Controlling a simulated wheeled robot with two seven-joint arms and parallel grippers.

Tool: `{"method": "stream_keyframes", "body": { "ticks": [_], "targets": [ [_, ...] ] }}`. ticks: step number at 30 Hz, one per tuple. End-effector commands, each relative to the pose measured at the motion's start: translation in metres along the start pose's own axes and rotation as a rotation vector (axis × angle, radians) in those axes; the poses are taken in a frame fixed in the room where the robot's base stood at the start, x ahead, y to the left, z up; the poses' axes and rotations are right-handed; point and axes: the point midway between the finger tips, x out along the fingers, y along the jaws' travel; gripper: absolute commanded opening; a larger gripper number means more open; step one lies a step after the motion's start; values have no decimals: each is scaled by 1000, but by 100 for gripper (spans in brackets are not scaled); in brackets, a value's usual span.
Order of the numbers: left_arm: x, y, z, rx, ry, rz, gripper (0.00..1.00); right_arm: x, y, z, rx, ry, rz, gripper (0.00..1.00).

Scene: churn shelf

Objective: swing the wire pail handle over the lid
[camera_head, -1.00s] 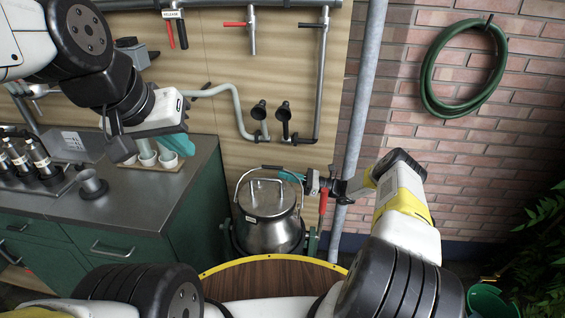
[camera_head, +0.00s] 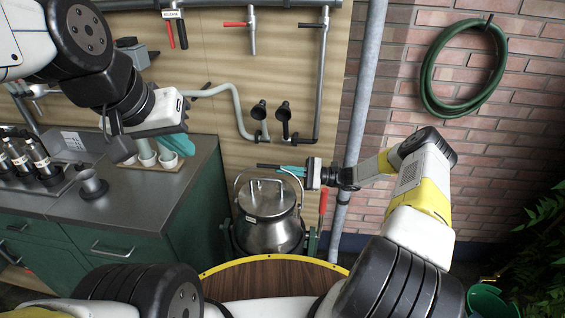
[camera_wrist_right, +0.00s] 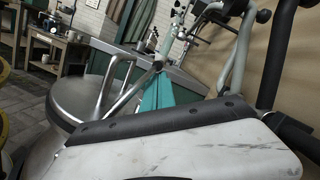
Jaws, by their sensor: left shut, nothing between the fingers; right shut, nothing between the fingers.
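The steel pail (camera_head: 268,236) stands upright with its lid (camera_head: 262,200) on; the lid has a fixed grip on top. The wire handle (camera_head: 238,185) stands raised in an arch at the lid's far side, and its right part passes close to my right gripper. My right gripper (camera_head: 284,168) is shut and empty, just above the far right of the lid. Whether it touches the wire I cannot tell. In the right wrist view its teal fingers (camera_wrist_right: 157,92) are beside the lid (camera_wrist_right: 85,80). My left gripper (camera_head: 178,144) is shut and empty over the counter.
The counter (camera_head: 140,205) on the left holds cups, bottles and a metal tumbler (camera_head: 92,183). A grey vertical pipe (camera_head: 358,120) and a red-handled lever (camera_head: 323,202) stand right of the pail. A round wooden top (camera_head: 270,280) is in front. Pipes line the wall behind.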

Motion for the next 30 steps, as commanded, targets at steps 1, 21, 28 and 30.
{"method": "stream_keyframes", "body": {
  "ticks": [1,21,28,30],
  "targets": [
    [0,0,0,0,0,0,0,1,2,5,-33,0,8,0],
    [0,0,0,0,0,0,0,7,17,28,-386,0,97,0],
    [0,0,0,0,0,0,0,7,17,28,-387,1,97,0],
    [0,0,0,0,0,0,0,7,17,28,-387,1,97,0]
  ]
}}
